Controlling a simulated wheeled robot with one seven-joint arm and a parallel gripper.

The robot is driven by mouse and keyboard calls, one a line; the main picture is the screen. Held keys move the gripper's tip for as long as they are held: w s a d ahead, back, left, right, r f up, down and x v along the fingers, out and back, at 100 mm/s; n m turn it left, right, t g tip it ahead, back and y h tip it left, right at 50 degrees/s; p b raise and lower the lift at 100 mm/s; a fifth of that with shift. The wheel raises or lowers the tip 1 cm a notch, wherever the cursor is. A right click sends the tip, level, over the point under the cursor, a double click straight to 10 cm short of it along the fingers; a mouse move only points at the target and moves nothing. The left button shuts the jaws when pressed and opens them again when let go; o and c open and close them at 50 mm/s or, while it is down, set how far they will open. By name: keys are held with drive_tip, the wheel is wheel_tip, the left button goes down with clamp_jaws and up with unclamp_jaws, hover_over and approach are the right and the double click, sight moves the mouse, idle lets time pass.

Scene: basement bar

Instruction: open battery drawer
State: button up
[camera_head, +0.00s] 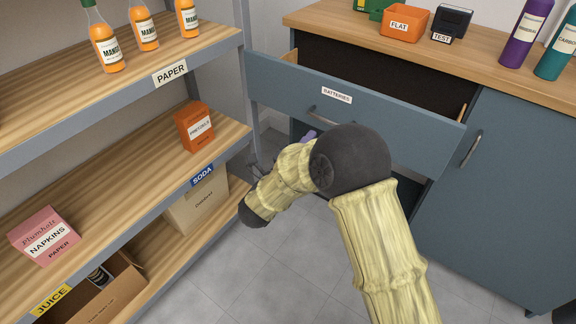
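The battery drawer is a wide blue-grey front (390,112) with a white BATTERIES label (336,95). It stands pulled out from the cabinet, with its dark inside showing behind the front. Its bar handle (322,115) is below the label, partly hidden by the dark joint of my arm. My arm reaches in from the bottom right and bends left in front of the drawer. My gripper is mostly hidden by the arm. A small purple part shows just under the handle, and I cannot make out the fingers or any contact.
A wooden shelf rack (120,165) with bottles and boxes stands close on the left, near the drawer's left end. A cabinet door with a handle (471,148) is at right. The countertop (350,32) holds an orange FLAT bin (404,23). Grey floor is open below.

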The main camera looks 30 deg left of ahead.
drive_tip(key=v, duration=0.8)
drive_tip(key=shift+s+p, duration=0.2)
drive_tip(key=shift+p, duration=0.15)
drive_tip(key=shift+f, duration=0.1)
